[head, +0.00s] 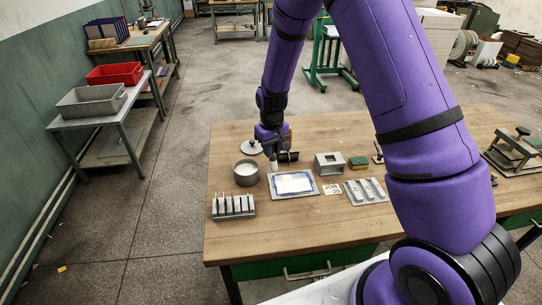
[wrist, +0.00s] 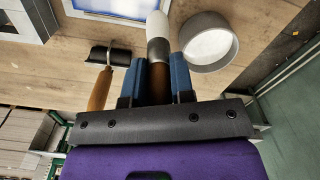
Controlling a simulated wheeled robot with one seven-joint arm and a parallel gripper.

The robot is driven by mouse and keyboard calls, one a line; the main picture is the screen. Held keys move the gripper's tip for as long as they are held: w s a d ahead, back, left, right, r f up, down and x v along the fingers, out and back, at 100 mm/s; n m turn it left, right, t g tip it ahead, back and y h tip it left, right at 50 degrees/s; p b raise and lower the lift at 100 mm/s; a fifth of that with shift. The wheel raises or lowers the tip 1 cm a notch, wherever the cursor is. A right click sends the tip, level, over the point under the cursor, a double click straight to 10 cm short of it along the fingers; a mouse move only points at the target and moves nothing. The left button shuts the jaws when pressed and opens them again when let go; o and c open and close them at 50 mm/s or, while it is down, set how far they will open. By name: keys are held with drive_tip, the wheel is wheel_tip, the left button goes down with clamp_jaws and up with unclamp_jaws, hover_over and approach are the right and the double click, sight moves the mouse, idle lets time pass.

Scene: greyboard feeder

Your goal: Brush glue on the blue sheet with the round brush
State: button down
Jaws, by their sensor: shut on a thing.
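My gripper (head: 271,140) is over the table's far side. In the wrist view its blue fingers (wrist: 160,75) are shut on the brown handle of a round brush (wrist: 157,45) with a grey ferrule and white tip. In the head view the brush (head: 273,162) points down between the pot and the sheet, apart from both. The round grey pot (head: 238,174) has pale contents; it also shows in the wrist view (wrist: 232,55). The sheet (head: 293,183), white in the middle with a blue border, lies flat on a grey plate (head: 313,192).
A wooden-handled tool with a dark head (wrist: 98,90) lies beside the brush. A slotted grey rack (head: 234,207) stands in front of the pot. A grey box (head: 329,164), green block (head: 358,162) and grey tray (head: 367,191) sit right. The table's front is clear.

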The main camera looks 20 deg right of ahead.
drive_tip(key=shift+r, duration=1.55)
